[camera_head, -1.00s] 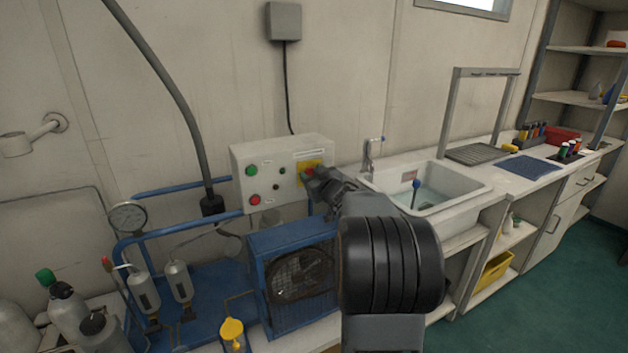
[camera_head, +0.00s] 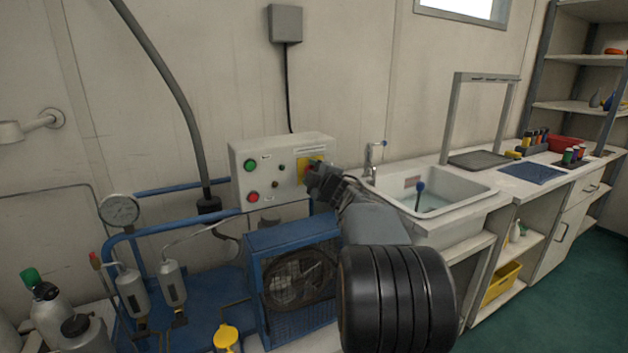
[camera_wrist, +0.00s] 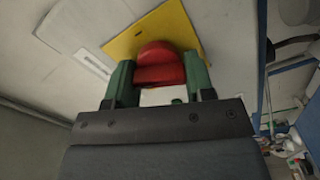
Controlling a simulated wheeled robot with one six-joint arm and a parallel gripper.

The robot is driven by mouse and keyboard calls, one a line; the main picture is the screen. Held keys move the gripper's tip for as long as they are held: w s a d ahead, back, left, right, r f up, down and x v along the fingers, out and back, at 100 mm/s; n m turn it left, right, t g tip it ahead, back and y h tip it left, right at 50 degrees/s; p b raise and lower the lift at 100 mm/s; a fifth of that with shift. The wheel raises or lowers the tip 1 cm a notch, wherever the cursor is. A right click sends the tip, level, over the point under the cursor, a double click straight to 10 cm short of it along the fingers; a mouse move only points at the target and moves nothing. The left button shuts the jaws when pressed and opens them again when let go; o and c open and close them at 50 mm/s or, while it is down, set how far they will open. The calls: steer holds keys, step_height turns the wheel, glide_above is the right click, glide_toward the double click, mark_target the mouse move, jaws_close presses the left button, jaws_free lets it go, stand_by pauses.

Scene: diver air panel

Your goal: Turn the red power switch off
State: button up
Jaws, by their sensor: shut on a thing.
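The red power switch (camera_wrist: 160,66) sits on a yellow plate (camera_wrist: 122,44) in the wrist view. My gripper (camera_wrist: 159,82) has its two green fingers on either side of the red knob, shut on it. In the head view the yellow plate (camera_head: 317,163) shows at the right end of the white control box (camera_head: 238,180). There my gripper (camera_head: 318,177) covers most of the red switch.
The box also carries a green button (camera_head: 250,165), a red button (camera_head: 253,197) and small dark knobs. A blue-framed fan unit (camera_head: 294,280) stands below it. A sink (camera_head: 465,196) is to the right, with a tap (camera_head: 372,158) close to my arm.

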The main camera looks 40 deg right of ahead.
steer(key=shift+f+n+b, duration=0.15)
steer(key=shift+n+b, duration=0.9)
steer(key=shift+n, duration=1.05)
steer(key=o, duration=0.9)
steer(key=s, duration=0.4)
steer(key=s+a, duration=0.1)
steer(key=s, duration=0.4)
steer(key=s+a+p, duration=0.1)
steer(key=s, duration=0.3)
steer(key=shift+s, duration=0.35)
